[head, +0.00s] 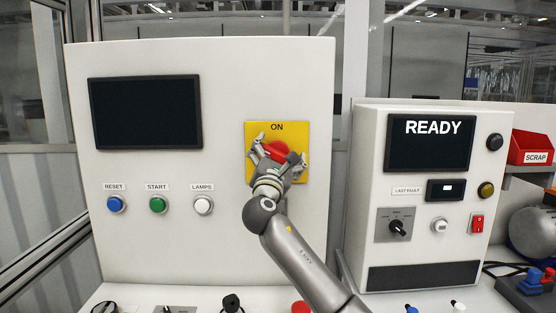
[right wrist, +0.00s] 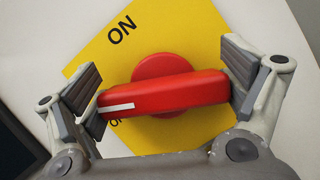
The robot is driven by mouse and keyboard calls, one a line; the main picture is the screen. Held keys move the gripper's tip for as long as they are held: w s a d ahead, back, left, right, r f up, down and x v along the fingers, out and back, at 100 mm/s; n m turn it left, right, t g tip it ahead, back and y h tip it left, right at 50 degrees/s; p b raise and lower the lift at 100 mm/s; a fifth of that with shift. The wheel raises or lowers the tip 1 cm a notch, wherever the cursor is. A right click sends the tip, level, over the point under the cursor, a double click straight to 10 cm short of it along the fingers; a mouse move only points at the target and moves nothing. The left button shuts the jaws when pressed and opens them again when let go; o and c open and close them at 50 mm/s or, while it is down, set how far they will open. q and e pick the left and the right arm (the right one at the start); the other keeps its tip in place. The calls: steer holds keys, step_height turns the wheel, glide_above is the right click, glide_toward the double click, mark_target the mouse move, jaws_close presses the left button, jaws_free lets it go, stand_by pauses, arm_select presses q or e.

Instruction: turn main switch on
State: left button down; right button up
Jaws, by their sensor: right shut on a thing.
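The main switch is a red rotary knob (head: 277,150) on a yellow plate (head: 296,133) on the white cabinet. ON is printed at the plate's top. In the right wrist view the knob's red bar handle (right wrist: 165,94) has a white mark at its left end, close to a partly covered label reading "OF". The mark does not point at ON. My right gripper (head: 279,156) is shut on the handle, with one finger at each end of the bar, and partly hides the knob in the head view. My left gripper is out of view.
A dark screen (head: 146,112) and blue, green and white buttons (head: 157,205) are left of the plate. On the right stands a second box (head: 364,200) with a screen (head: 431,142) reading READY. Several controls line the bottom edge of the head view.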

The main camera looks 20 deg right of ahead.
steer(key=m+g+h+b, duration=0.1)
steer(key=m, duration=0.3)
steer(key=shift+f, duration=0.15)
steer(key=m+g, duration=0.1)
steer(key=m, duration=0.2)
steer(key=shift+d+g+h, duration=0.1)
steer(key=shift+g+h, duration=0.3)
steer(key=m+g, duration=0.1)
steer(key=m, duration=0.2)
steer(key=shift+f, duration=0.1)
steer(key=shift+d+f+m+g+p, duration=0.2)
steer(key=shift+m+g, duration=0.25)
steer(key=shift+m, duration=0.6)
steer(key=shift+a+f+m+g+p, duration=0.1)
steer(key=shift+m+g+p, duration=0.3)
steer(key=shift+m, duration=0.65)
steer(key=shift+y, duration=0.4)
steer(key=o, duration=0.7)
steer(key=shift+s, duration=0.1)
